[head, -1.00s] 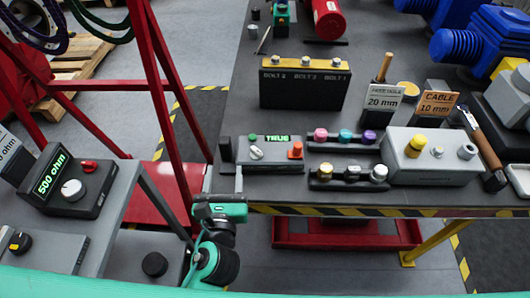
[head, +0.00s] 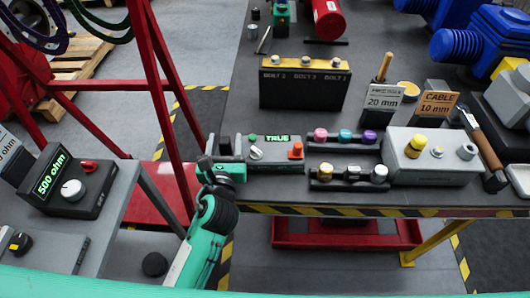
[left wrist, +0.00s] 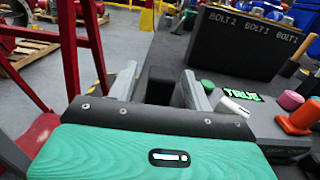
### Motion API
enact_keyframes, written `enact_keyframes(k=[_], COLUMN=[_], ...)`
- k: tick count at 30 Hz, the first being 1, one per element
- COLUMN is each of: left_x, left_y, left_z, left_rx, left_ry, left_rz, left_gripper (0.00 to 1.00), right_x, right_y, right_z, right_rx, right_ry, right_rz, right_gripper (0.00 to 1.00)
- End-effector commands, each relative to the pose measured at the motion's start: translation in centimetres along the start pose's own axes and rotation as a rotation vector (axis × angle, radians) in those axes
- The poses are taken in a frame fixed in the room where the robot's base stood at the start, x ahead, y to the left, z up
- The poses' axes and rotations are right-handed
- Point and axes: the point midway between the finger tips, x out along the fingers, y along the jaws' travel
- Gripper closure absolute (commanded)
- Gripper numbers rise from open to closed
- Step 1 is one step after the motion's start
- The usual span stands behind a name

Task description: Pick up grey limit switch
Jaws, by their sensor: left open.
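My left gripper (head: 224,156) is open at the front left corner of the dark table, fingers pointing away over its edge. In the left wrist view, the open gripper (left wrist: 160,76) has one finger on each side of a small dark grey upright block (left wrist: 160,87). The block, which appears to be the grey limit switch, also shows in the head view (head: 226,144), just left of the tester reading TRUE (head: 272,152). Its lower part is hidden by the gripper. I cannot tell whether the fingers touch it. My right gripper is not in view.
A black box marked BOLT (head: 305,88) stands behind the tester. Right of the tester are racks of coloured knobs (head: 345,185) and a grey box (head: 430,172). A red frame (head: 150,80) rises left of the arm. A 500 ohm meter (head: 72,187) sits on the left bench.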

Motion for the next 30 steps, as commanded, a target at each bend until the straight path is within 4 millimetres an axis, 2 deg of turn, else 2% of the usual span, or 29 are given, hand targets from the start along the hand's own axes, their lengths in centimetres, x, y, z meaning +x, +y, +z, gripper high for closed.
enact_keyframes(k=[4,5,12,23,26,30], left_x=[0.0,0.0,0.0,0.0,0.0,0.0], left_y=[0.0,0.0,0.0,0.0,0.0,0.0], left_z=[0.0,0.0,0.0,0.4,1.4,3.9], left_rx=[0.0,0.0,0.0,-0.002,-0.002,-0.003], left_ry=[0.0,0.0,0.0,-0.004,-0.008,-0.011], left_rz=[0.0,0.0,0.0,-0.001,0.0,-0.002], left_gripper=[0.49,0.53,1.0,1.0,1.0,1.0], right_x=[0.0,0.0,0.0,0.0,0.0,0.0], right_y=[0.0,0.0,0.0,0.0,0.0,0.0], right_z=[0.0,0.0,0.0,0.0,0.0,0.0], right_rx=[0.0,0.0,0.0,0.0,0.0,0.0], right_ry=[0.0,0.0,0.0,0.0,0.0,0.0], right_rz=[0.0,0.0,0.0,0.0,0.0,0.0], right_gripper=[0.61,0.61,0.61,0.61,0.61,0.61])
